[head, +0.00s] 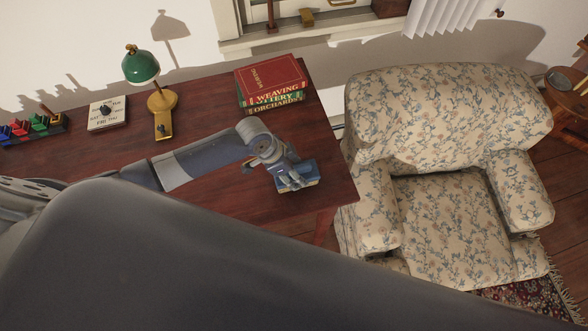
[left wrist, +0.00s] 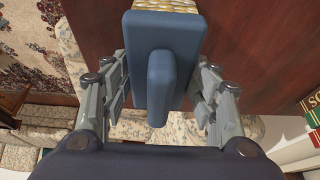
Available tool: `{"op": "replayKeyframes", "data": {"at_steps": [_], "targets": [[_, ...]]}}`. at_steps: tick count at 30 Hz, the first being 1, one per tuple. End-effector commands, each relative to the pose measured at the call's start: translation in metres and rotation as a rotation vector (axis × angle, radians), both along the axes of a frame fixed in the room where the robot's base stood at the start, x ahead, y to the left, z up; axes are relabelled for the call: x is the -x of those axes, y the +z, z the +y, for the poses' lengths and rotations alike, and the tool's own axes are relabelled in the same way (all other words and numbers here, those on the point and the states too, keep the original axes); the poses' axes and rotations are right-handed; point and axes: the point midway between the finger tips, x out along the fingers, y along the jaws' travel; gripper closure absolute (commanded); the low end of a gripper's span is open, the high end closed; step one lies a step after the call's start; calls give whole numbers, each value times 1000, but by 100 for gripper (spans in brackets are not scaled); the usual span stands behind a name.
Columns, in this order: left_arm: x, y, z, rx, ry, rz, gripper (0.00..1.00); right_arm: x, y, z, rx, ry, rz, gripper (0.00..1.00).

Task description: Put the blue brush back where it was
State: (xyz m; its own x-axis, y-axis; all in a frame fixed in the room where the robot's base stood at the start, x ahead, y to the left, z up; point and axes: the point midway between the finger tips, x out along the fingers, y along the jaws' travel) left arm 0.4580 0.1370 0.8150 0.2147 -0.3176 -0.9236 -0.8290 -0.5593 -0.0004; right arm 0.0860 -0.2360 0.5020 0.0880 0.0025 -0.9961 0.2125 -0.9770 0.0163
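The blue brush (head: 298,174) is at the right front corner of the dark red wooden desk (head: 218,187) in the head view. My left gripper (head: 284,176) comes down over it. In the left wrist view the brush (left wrist: 166,70) lies between the two fingers (left wrist: 161,65), its raised blue handle facing the camera and a yellow patterned part at the top. My right gripper is in neither view.
A stack of books (head: 272,82) stands at the desk's back right. A floral armchair (head: 450,160) is right of the desk. The desk between lamp and books is clear.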

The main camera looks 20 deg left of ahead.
Motion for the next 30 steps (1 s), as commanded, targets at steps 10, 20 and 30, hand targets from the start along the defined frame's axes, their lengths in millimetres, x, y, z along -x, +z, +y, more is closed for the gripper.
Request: {"op": "replayKeyframes", "data": {"at_steps": [10, 20, 30], "targets": [[0, 0, 0, -1, 0, 1, 26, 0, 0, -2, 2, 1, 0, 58], [4, 24, 8, -1, 0, -2, 26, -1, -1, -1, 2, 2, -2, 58], [19, 85, 30, -1, -1, -2, 26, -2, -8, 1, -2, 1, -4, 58]]}}
